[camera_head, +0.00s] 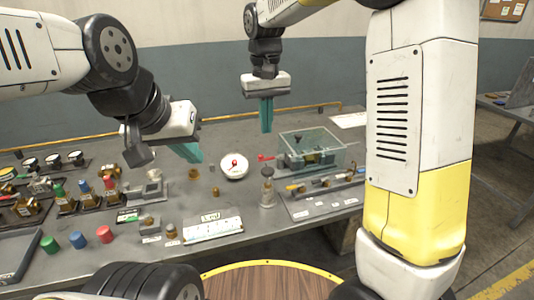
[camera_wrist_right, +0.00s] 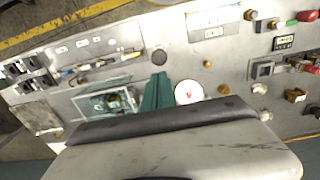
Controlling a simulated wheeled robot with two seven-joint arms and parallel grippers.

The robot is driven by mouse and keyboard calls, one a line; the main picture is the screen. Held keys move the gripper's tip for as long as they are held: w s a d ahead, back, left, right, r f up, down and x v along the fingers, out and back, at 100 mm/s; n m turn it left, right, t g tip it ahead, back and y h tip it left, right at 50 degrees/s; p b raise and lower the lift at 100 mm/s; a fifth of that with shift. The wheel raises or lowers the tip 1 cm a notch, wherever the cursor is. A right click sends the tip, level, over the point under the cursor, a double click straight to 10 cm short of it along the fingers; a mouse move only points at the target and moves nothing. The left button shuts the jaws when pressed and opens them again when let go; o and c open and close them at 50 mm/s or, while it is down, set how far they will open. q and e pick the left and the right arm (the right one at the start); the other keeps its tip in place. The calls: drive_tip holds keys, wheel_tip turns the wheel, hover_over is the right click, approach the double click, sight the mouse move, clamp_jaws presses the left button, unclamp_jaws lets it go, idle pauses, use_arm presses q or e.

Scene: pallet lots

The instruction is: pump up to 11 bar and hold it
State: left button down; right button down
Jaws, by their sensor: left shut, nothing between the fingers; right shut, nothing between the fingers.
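A round white gauge (camera_head: 234,166) with a red mark at its middle lies on the grey bench; it also shows in the right wrist view (camera_wrist_right: 188,92). Its reading is too small to tell. A grey upright fitting with a dark round top (camera_head: 267,188), perhaps the pump, stands to the right of the gauge. A red lever (camera_head: 265,157) sticks out beside a clear-covered box (camera_head: 312,150). My left gripper (camera_head: 187,152) is shut and empty, above the bench left of the gauge. My right gripper (camera_head: 266,115) is shut and empty, pointing down above the bench behind the gauge.
A white scale card (camera_head: 213,228) lies near the front edge. Coloured caps (camera_head: 78,240), brass valves and small gauges (camera_head: 53,160) crowd the left. A board with fittings (camera_head: 322,199) lies at the right. A yellow rail (camera_head: 220,119) runs along the back.

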sight(267, 171)
wheel_tip(267, 171, down, 12)
drive_tip(key=shift+d+f, duration=0.1)
drive_tip(key=shift+f, duration=0.1)
idle(0.4)
drive_tip(key=shift+f, duration=1.85)
drive_tip(key=shift+s, duration=0.1)
wheel_tip(267, 171, up, 14)
drive_tip(key=shift+r, duration=0.25)
